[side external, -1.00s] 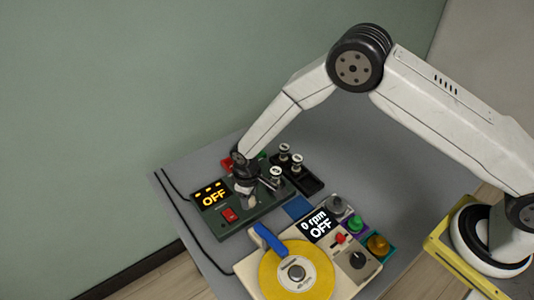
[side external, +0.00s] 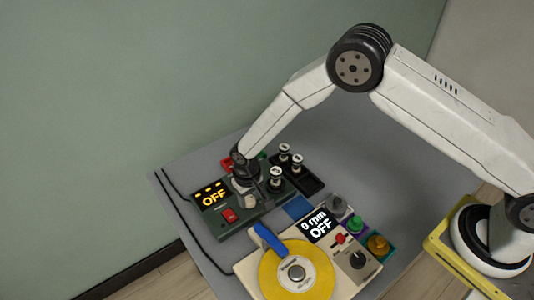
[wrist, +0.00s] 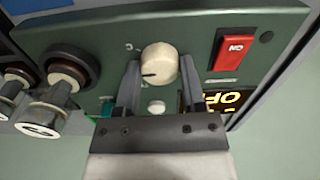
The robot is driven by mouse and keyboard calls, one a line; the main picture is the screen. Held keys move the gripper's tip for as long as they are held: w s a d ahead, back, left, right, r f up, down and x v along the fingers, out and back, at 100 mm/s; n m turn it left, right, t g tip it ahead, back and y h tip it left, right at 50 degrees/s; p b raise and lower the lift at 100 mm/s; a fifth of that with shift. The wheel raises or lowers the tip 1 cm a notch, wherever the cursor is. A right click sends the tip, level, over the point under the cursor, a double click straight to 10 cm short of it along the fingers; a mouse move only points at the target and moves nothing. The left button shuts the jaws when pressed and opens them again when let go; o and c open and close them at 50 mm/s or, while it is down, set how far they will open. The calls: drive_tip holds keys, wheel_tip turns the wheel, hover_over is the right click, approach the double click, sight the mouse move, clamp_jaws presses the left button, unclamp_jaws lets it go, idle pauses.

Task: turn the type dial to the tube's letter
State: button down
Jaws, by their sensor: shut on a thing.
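The cream type dial (wrist: 160,62), with a dark pointer line at its lower left, sits on the green tester (wrist: 100,35). My gripper (wrist: 160,72) is shut on the dial, one finger on each side. In the side external view my gripper (side external: 247,187) is down at the tester and hides the dial. A tube with a white lettered cap (side external: 276,175) stands in the tester beside the gripper; this tube (wrist: 40,118) also shows in the wrist view. The letters around the dial are mostly hidden or too small to read.
The tester's display (side external: 213,197) reads OFF, near a red switch (side external: 229,215). Two more tubes (side external: 297,162) stand in a black rack (side external: 308,184). A cream machine with a yellow disc (side external: 278,272) and a display reading 0 rpm OFF stands in front.

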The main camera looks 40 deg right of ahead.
sight(249, 199)
drive_tip(key=m, duration=0.6)
drive_tip(key=shift+m, duration=0.3)
idle(0.4)
drive_tip(key=shift+c, duration=0.9)
unclamp_jaws()
drive_tip(key=shift+r, duration=0.1)
drive_tip(key=shift+r, duration=3.8)
